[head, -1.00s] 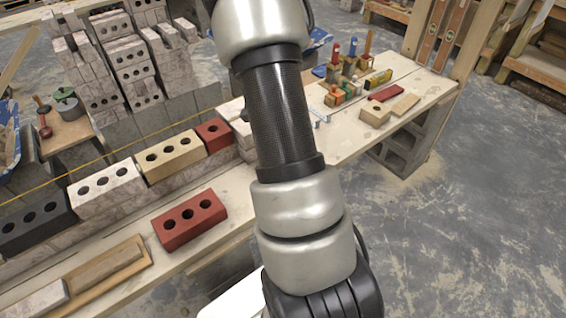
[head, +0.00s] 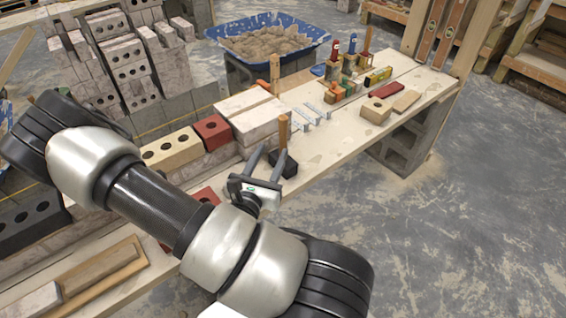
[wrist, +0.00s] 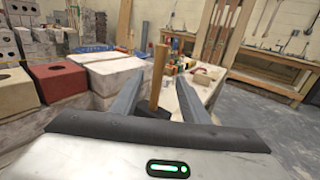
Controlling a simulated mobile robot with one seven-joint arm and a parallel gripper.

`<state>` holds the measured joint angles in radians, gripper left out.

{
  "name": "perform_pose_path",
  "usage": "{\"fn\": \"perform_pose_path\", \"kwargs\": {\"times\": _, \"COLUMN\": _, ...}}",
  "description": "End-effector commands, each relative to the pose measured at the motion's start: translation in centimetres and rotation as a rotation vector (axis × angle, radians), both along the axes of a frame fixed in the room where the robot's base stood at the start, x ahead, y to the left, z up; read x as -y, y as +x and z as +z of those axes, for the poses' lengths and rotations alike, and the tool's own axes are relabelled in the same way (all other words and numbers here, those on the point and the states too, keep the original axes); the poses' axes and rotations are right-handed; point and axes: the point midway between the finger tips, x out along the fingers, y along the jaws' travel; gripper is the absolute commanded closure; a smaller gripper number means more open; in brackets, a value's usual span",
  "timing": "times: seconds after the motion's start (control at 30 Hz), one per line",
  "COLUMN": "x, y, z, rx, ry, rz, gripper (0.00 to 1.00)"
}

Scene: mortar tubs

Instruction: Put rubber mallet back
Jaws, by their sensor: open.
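The rubber mallet stands head-down on the plank bench (head: 345,135), its black head (head: 286,164) on the wood and its wooden handle (head: 283,130) pointing up. My gripper (head: 272,151) is open and empty, low over the bench, just to the left of the mallet in the head view. In the wrist view, the handle (wrist: 158,76) rises between my two spread fingers (wrist: 160,82), farther off, and the black head (wrist: 152,111) shows low behind the gripper body. I cannot tell whether a finger touches it.
Pale blocks (head: 258,122) and a red brick (head: 212,132) line the wall left of the mallet. Grey metal tools (head: 312,113) lie beyond it. A blue tub (head: 222,32) of mortar is behind.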

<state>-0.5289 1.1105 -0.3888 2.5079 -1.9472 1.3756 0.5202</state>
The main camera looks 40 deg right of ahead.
Motion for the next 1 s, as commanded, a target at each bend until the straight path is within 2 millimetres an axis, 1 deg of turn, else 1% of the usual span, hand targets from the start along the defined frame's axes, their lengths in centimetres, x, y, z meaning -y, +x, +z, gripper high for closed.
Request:
{"fn": "perform_pose_path", "kwargs": {"times": 0.03, "x": 1.1, "y": 0.6, "z": -0.1, "rx": 0.004, "ry": -0.001, "rz": -0.006, "gripper": 0.59}}
{"fn": "perform_pose_path", "kwargs": {"times": 0.2, "x": 4.3, "y": 2.7, "z": -0.1, "rx": 0.006, "ry": -0.001, "rz": -0.006, "gripper": 0.59}}
{"fn": "perform_pose_path", "kwargs": {"times": 0.3, "x": 6.0, "y": 3.9, "z": -0.1, "rx": 0.006, "ry": 0.0, "rz": -0.006, "gripper": 0.59}}
{"fn": "perform_pose_path", "kwargs": {"times": 0.4, "x": 7.2, "y": 4.7, "z": -0.1, "rx": 0.005, "ry": 0.001, "rz": -0.006, "gripper": 0.59}}
{"fn": "perform_pose_path", "kwargs": {"times": 0.67, "x": 8.7, "y": 5.8, "z": -0.1, "rx": 0.006, "ry": 0.003, "rz": -0.005, "gripper": 0.59}}
{"fn": "perform_pose_path", "kwargs": {"times": 0.9, "x": 11.6, "y": 7.9, "z": -0.2, "rx": 0.008, "ry": 0.003, "rz": -0.006, "gripper": 0.59}}
{"fn": "perform_pose_path", "kwargs": {"times": 1.0, "x": 12.3, "y": 8.3, "z": 0.0, "rx": 0.007, "ry": 0.002, "rz": -0.006, "gripper": 0.59}}
